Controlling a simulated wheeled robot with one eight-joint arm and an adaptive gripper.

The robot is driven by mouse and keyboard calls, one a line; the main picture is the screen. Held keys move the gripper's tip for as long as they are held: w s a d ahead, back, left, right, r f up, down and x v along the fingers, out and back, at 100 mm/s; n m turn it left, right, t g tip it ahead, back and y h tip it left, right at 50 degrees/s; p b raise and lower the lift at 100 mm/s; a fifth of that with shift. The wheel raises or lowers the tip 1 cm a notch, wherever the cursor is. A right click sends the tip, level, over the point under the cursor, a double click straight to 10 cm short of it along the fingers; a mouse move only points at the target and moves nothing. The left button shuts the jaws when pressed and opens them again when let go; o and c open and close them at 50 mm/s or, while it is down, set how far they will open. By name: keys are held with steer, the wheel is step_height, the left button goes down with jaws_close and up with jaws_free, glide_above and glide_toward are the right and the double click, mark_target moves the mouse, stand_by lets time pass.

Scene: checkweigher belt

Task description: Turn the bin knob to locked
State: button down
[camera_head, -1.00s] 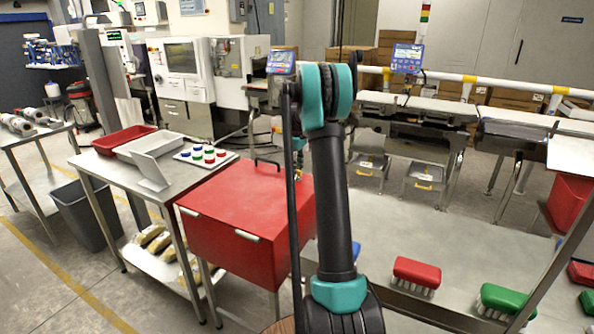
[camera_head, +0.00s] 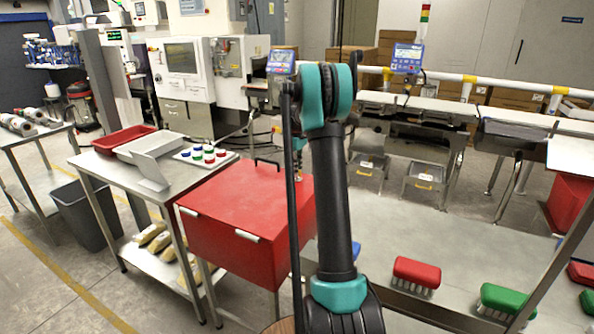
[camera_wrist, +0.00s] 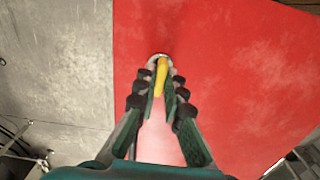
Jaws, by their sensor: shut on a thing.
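The red bin (camera_head: 245,215) stands at the centre left in the head view, with a black handle at its back edge and two pale latches on its front. In the wrist view the bin's red top (camera_wrist: 235,70) fills the middle and right. The yellow bin knob (camera_wrist: 161,77) stands on that top. My gripper (camera_wrist: 161,92) is shut on the knob, with one dark finger on each side of it. The knob's base is partly hidden by the fingers. In the head view my arm hides the knob and most of the gripper.
Left of the bin is a steel table (camera_head: 110,172) with a red tray (camera_head: 124,139), a pale tray and a board of coloured knobs (camera_head: 206,154). On the right, a red brush (camera_head: 416,273) and a green brush (camera_head: 505,299) lie on a steel surface. A grey waste bin (camera_head: 84,215) stands on the floor.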

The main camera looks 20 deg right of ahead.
steer(key=m, duration=0.4)
steer(key=shift+m, duration=0.4)
steer(key=m, duration=0.9)
steer(key=shift+m, duration=1.8)
steer(key=c, duration=1.6)
jaws_free()
